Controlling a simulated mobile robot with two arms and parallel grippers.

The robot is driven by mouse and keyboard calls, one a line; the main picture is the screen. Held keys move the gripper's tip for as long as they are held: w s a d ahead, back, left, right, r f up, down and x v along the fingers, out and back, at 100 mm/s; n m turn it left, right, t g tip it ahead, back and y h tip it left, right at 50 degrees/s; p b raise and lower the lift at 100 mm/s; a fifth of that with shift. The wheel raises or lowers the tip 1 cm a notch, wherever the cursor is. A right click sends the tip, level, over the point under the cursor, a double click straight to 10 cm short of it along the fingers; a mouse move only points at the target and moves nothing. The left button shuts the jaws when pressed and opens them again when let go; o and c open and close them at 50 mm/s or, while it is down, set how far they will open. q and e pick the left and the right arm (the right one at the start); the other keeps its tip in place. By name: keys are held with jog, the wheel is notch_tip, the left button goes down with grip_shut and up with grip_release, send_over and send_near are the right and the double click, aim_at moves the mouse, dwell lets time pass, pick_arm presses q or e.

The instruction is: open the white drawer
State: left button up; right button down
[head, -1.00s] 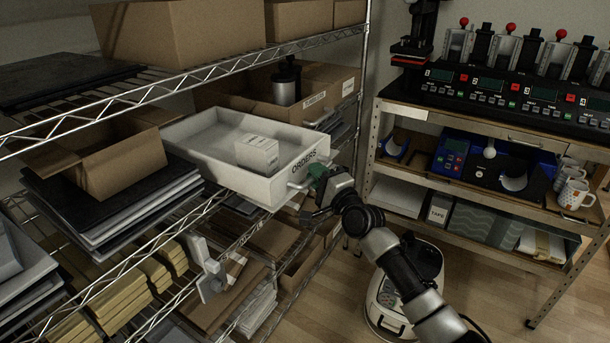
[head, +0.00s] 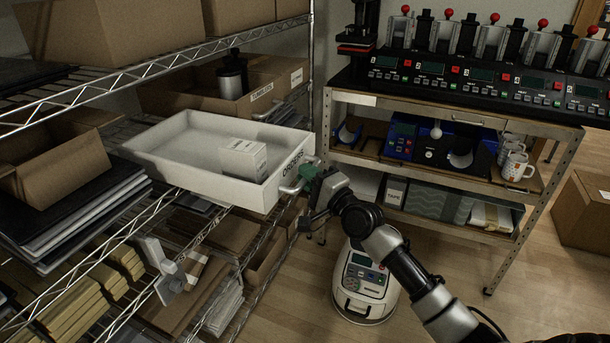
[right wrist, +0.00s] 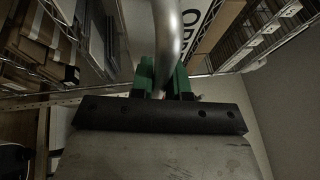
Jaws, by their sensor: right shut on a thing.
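The white drawer (head: 185,175) is a shallow open tray marked "ORDERS" on the wire shelf at the middle left of the head view. It sticks out past the shelf's front edge. A small white box (head: 242,160) lies inside it. My right gripper (head: 309,174), with green fingers, is at the drawer's front and shut on its handle (head: 291,188). In the right wrist view the metal handle bar (right wrist: 168,40) runs down between the green fingers (right wrist: 166,76). Part of the "ORDERS" label shows beyond it. My left gripper is not in view.
The wire shelf holds cardboard boxes (head: 55,165), dark trays and a grey canister (head: 232,75). A bench (head: 450,112) with presses and mugs (head: 516,166) stands to the right. A white rounded machine (head: 362,285) is on the floor below my right arm.

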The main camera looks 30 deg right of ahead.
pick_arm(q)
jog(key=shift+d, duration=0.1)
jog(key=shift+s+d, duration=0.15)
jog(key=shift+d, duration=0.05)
pick_arm(e)
jog(key=c, duration=1.1)
grip_release()
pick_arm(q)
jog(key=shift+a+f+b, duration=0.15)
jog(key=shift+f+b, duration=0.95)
pick_arm(e)
jog(key=shift+v, duration=5.45)
